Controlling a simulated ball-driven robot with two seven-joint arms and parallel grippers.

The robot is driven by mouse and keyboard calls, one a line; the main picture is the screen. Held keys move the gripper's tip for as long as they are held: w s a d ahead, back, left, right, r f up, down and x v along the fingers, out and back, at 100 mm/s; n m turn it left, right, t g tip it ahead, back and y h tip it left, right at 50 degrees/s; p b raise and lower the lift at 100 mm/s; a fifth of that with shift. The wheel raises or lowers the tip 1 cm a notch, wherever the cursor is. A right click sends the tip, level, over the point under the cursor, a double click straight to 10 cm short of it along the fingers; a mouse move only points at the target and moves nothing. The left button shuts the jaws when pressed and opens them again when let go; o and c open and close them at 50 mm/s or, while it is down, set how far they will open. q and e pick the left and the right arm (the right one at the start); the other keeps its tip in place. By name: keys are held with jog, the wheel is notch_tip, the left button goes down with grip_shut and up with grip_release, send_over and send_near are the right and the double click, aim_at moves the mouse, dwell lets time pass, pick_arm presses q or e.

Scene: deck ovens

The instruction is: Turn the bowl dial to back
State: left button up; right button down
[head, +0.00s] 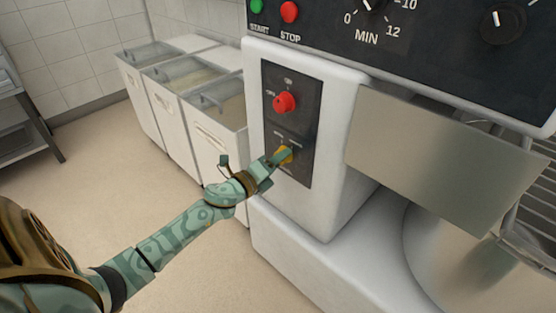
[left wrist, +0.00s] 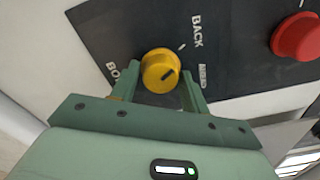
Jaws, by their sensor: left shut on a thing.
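The bowl dial (head: 286,153) is a yellow knob low on the dark side panel of the white machine. In the left wrist view the dial (left wrist: 158,66) shows from the front, with a short dark mark on the right part of its face. The label BACK (left wrist: 196,32) is above and right of the dial, beside a white tick. Other labels are partly hidden by the fingers. My left gripper (head: 279,158) is at the dial, with one finger on each side of it, shut on it. My right gripper is not in view.
A red knob (head: 286,102) sits above the dial on the same panel. Above are green START (head: 257,6) and red STOP (head: 289,12) buttons. A metal guard (head: 440,160) and steel bowl are at right.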

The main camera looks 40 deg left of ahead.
pick_arm(q)
jog(key=o, duration=0.8)
jog(key=shift+s, duration=0.1)
jog(key=s+a+p, duration=0.1)
jog(key=s+p, duration=0.1)
jog(key=s, duration=1.4)
jog(key=shift+a+p, duration=0.2)
jog(key=shift+p, duration=0.2)
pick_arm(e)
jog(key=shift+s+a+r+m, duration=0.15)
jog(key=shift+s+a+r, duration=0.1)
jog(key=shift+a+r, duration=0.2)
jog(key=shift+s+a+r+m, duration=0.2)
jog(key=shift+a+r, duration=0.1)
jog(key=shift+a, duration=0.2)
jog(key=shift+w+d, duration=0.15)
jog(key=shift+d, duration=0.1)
